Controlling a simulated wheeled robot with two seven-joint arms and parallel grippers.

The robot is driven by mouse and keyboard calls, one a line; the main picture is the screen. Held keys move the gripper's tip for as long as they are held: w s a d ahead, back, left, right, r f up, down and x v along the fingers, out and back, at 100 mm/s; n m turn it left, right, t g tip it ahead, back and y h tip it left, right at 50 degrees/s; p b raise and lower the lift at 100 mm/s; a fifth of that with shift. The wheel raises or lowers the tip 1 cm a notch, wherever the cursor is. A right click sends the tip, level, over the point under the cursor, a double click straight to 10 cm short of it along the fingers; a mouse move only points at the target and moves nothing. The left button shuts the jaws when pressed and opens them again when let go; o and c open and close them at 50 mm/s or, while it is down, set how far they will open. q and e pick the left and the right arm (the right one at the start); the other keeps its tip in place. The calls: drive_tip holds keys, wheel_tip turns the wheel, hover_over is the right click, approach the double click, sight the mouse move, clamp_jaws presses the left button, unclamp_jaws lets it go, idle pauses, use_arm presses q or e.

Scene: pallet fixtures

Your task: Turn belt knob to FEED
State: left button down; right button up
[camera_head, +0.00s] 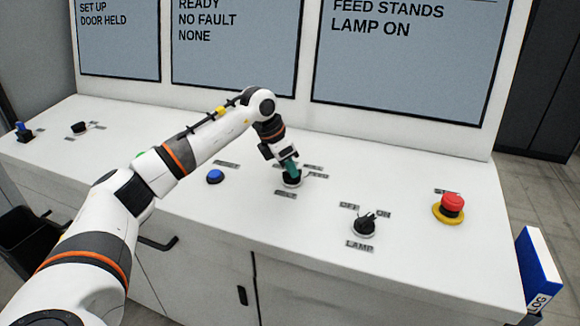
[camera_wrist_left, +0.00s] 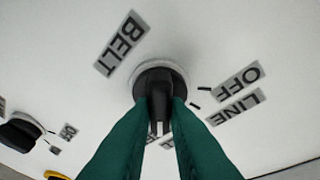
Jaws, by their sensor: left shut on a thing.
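In the left wrist view the two green fingers (camera_wrist_left: 158,108) are shut on the raised black grip of the belt knob (camera_wrist_left: 157,78), one on each side. The BELT label (camera_wrist_left: 122,43) lies at upper left, and the OFF label (camera_wrist_left: 239,82) and LINE label (camera_wrist_left: 235,107) lie at right. Another label between the fingers is mostly hidden. Which label the knob points to I cannot tell. My right gripper is out of view.
On the console (camera_head: 320,240) are a blue button (camera_head: 215,176), a black lamp knob (camera_head: 365,224), a red stop button (camera_head: 452,203) and another black knob (camera_head: 78,128). Screens stand behind; one reads FEED STANDS, LAMP ON. A blue log binder (camera_head: 540,275) is at right.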

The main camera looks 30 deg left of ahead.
use_arm(q)
drive_tip(key=c, duration=1.4)
unclamp_jaws()
drive_tip(key=shift+r, duration=0.1)
drive_tip(key=shift+s+a+r+b, duration=0.15)
drive_tip(key=shift+r+b, duration=0.15)
drive_tip(key=shift+r, duration=0.05)
drive_tip(key=b+v, duration=0.2)
drive_tip(key=v, duration=0.9)
